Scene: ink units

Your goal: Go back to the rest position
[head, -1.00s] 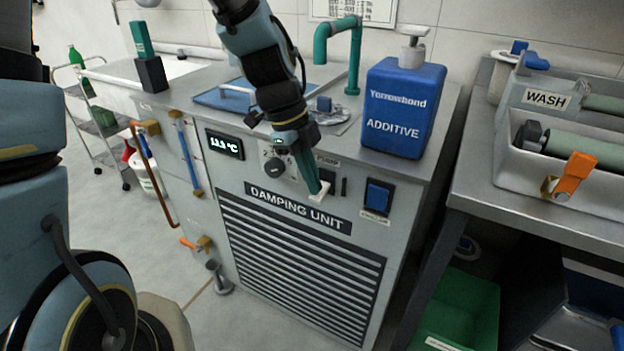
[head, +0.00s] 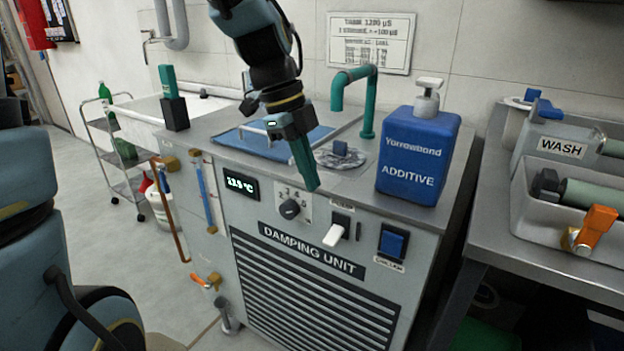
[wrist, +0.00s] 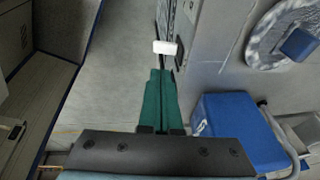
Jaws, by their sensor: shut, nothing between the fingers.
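My gripper (head: 311,186) hangs over the front edge of the damping unit (head: 320,251), its green fingers shut together with nothing between them. In the wrist view, the shut fingers (wrist: 160,73) point away from the camera. A white switch lever (head: 337,234) on the unit's front panel stands below and right of the fingertips, apart from them. The lever also shows in the wrist view (wrist: 164,47), just beyond the fingertips. The black dial (head: 289,209) sits left of the lever and the blue chiller switch (head: 393,243) to its right.
A blue additive bottle (head: 417,155) and a teal curved pipe (head: 371,100) stand on the unit's top, right of my arm. A blue lid (head: 240,138) lies behind the gripper. Floor is open at left.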

